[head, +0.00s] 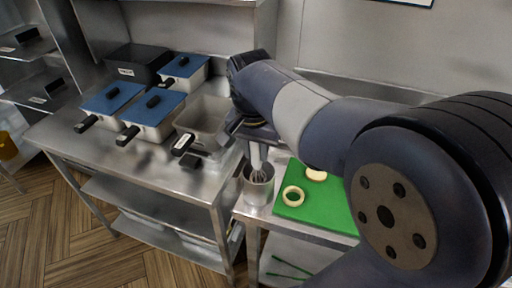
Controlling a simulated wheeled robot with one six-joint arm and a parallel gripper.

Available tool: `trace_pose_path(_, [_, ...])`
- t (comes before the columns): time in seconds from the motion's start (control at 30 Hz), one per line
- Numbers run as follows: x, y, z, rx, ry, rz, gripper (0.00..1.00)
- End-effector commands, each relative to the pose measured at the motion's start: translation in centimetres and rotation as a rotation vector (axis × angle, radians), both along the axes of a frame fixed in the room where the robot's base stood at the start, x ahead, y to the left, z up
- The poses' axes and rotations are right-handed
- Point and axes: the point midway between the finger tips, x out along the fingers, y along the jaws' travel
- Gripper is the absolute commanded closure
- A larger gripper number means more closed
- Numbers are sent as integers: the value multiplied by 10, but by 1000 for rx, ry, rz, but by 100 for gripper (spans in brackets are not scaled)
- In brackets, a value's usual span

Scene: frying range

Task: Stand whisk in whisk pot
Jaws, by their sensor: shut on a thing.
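The whisk pot (257,193) is a small grey metal cup near the left end of the steel table, left of the green board. The whisk (258,173) hangs upright, its wire loops at the pot's mouth and partly inside it. Whether it touches the pot's bottom is hidden by the pot wall. My gripper (255,138) is above the pot, shut on the whisk's upper part. The fingers are small and partly hidden by the wrist.
An open fryer pan (203,118) and several blue-lidded pans (152,108) stand on the left counter. A dark box (137,64) is behind them. My arm covers the right side.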

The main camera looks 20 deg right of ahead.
Motion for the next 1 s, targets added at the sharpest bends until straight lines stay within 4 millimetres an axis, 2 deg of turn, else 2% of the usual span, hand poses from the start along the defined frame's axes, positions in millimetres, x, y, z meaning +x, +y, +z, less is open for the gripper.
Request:
trace_pose_path(0.27, [0, 0, -1, 0, 0, 0, 99])
trace_pose_path(0.3, [0, 0, -1, 0, 0, 0, 74])
trace_pose_path(0.6, [0, 0, -1, 0, 0, 0, 50])
trace_pose_path(0.87, [0, 0, 1, 0, 0, 0, 50])
trace_pose_path(1.0, [-1, 1, 17, 1, -4, 0, 50])
